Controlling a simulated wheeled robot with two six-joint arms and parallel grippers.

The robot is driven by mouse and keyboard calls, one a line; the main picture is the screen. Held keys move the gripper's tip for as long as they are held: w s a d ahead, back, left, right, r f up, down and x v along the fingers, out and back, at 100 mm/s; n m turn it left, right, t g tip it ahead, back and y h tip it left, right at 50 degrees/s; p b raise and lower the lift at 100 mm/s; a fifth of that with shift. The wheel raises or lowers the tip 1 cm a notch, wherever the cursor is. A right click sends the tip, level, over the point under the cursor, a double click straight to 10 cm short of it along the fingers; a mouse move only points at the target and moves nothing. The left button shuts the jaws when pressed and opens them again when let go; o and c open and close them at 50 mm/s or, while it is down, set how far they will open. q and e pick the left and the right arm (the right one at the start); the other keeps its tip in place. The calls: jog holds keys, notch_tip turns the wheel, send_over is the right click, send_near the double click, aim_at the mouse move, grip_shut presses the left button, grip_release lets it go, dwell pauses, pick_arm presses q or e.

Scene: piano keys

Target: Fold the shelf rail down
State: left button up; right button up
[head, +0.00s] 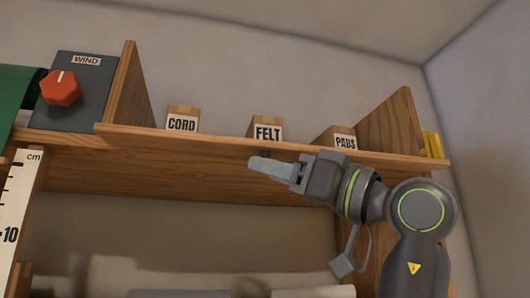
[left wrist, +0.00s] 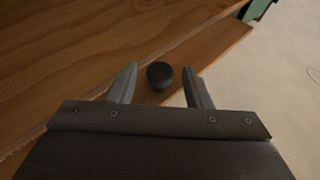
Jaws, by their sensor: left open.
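The shelf rail (head: 200,137) is a wooden strip along the front edge of the shelf, standing up in front of the boxes. It also shows as a wooden board in the left wrist view (left wrist: 215,50). A round black knob (left wrist: 160,76) is on it. My left gripper (head: 256,163) is open just in front of the rail, below the FELT box. In the left wrist view the knob appears between the open fingers, apart from both. The head view mostly hides the knob. My right gripper is not in view.
Boxes marked CORD (head: 182,122), FELT (head: 267,131) and PADS (head: 344,142) stand behind the rail. A grey WIND panel with a red knob (head: 61,88) is at the left. Yellow items (head: 432,145) are at the right end. A ruler (head: 14,215) hangs at lower left.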

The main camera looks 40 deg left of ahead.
pick_arm(q)
jog(key=shift+p+x, duration=0.3)
jog(key=shift+x, duration=0.9)
jog(key=shift+d, duration=0.1)
jog(key=c, duration=0.9)
jog(key=shift+s+d+r+m+t+h, duration=0.1)
jog(key=shift+s+r+m+t+h, duration=0.15)
jog(key=shift+m+t, duration=0.2)
jog(key=shift+d+r+m+h, duration=0.15)
jog(key=shift+r+m+h, duration=0.05)
jog(key=shift+m+h, duration=0.4)
